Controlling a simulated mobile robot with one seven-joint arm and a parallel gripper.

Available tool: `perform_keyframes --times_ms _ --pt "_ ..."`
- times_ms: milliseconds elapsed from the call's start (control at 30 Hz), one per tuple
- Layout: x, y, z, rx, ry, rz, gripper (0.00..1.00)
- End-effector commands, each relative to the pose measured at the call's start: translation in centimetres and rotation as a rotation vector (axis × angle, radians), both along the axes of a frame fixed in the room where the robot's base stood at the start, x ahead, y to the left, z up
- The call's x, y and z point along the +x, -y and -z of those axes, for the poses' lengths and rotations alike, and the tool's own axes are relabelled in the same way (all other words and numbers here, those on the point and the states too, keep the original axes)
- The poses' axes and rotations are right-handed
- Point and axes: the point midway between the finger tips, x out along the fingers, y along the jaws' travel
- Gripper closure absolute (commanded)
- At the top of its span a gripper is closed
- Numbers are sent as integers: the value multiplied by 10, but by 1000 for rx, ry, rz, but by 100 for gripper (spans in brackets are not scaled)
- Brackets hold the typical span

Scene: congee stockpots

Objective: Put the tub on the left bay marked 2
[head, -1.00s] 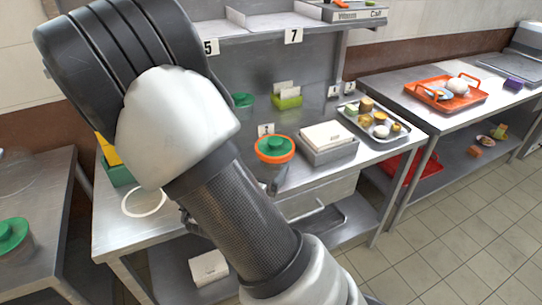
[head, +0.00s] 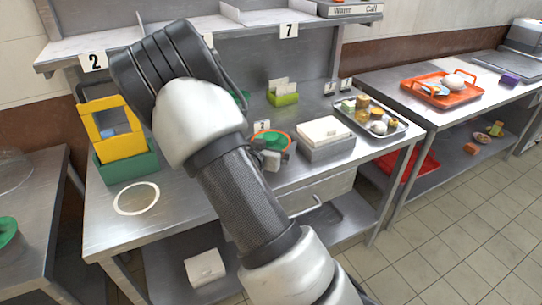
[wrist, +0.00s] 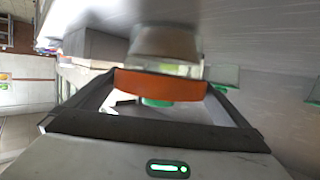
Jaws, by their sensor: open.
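The tub with a green lid and an orange ring (head: 272,136) stands on the middle steel table, partly hidden by my gripper (head: 268,156). In the wrist view, which looks upside down, its clear body, orange band (wrist: 160,86) and green lid lie between my fingers. My gripper is open around or just beside the tub; contact cannot be told. The left bay's sign 2 (head: 93,61) hangs on the front edge of the upper shelf (head: 130,34) at the far left. The shelf above that sign looks bare.
A yellow bin on a green crate (head: 125,170) stands below sign 2. Beside the tub are a grey box (head: 327,139) and a tray of food (head: 371,119). A white ring (head: 136,198) marks bare tabletop. Sign 7 (head: 289,30) is farther right; another sign is mostly behind my arm.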

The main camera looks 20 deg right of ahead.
Motion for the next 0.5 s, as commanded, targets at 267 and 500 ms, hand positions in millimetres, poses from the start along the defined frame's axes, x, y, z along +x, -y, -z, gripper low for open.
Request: perform_keyframes --times_ms 267,500 --pt "3 2 0 0 1 -1 0" --pt "3 2 0 -1 3 -1 39"
